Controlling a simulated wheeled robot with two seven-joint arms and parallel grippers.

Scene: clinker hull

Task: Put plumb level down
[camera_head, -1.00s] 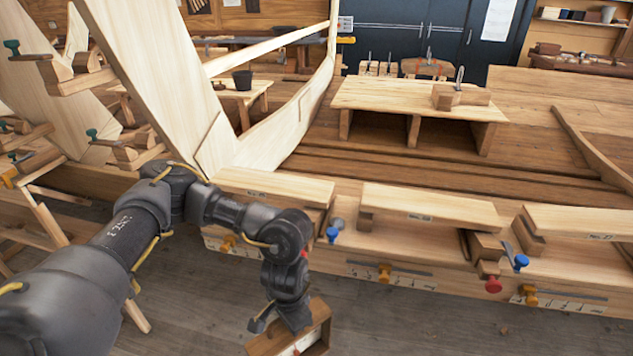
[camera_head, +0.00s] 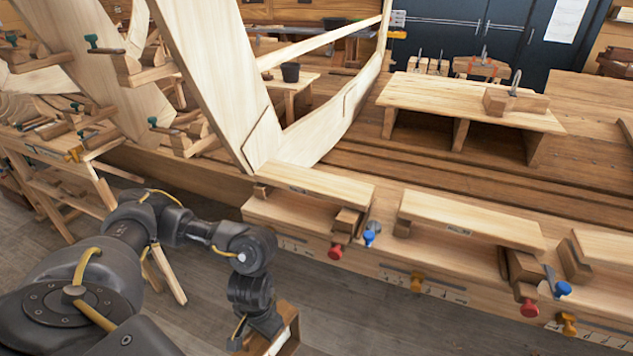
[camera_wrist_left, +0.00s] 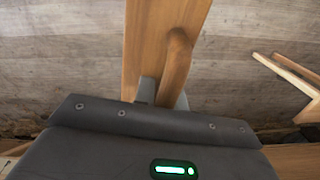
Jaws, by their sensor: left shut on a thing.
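The plumb level (camera_head: 288,312) is a wooden piece with a pale inner face at the bottom edge of the head view, partly cut off by the frame. My left gripper (camera_head: 268,328) is shut on it and holds it above the grey plank floor, in front of the hull bench. In the left wrist view the level (camera_wrist_left: 150,40) extends up from between the fingers of my left gripper (camera_wrist_left: 160,92), with a rounded bar along one side. Its far end is out of the picture. My right gripper is not in view.
The hull bench's front edge (camera_head: 300,245) carries wooden blocks with red, blue and orange knobs. A low wooden table (camera_head: 470,100) stands on the deck with a clamp block (camera_head: 515,104). Trestle legs and clamps (camera_head: 95,150) stand at left. Floor (camera_head: 210,320) is clear beside my arm.

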